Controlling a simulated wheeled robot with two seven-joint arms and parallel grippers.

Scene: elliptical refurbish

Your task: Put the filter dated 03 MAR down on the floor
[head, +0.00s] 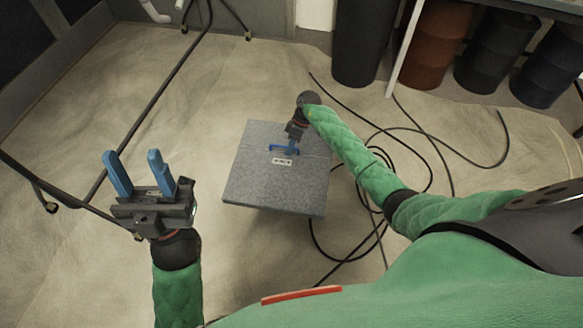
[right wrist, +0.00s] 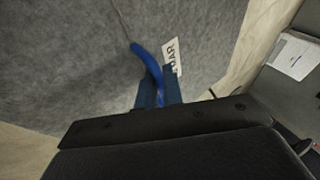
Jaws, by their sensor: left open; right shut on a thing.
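The filter (head: 270,185) is a grey, square, felt-like panel with a blue handle (head: 279,150) and a small white label (head: 282,162). In the right wrist view the filter (right wrist: 70,60) fills much of the picture, and its label (right wrist: 172,56) shows the end of a word, "AR"; the full date is not readable. My right gripper (head: 291,145) is shut on the blue handle, also in the right wrist view (right wrist: 158,92). The panel is over the floor; I cannot tell whether it touches it. My left gripper (head: 140,175) is open and empty, left of the filter.
A dark metal frame (head: 150,105) on feet stands at the left. Dark and rust-brown drums (head: 435,45) stand at the back right.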

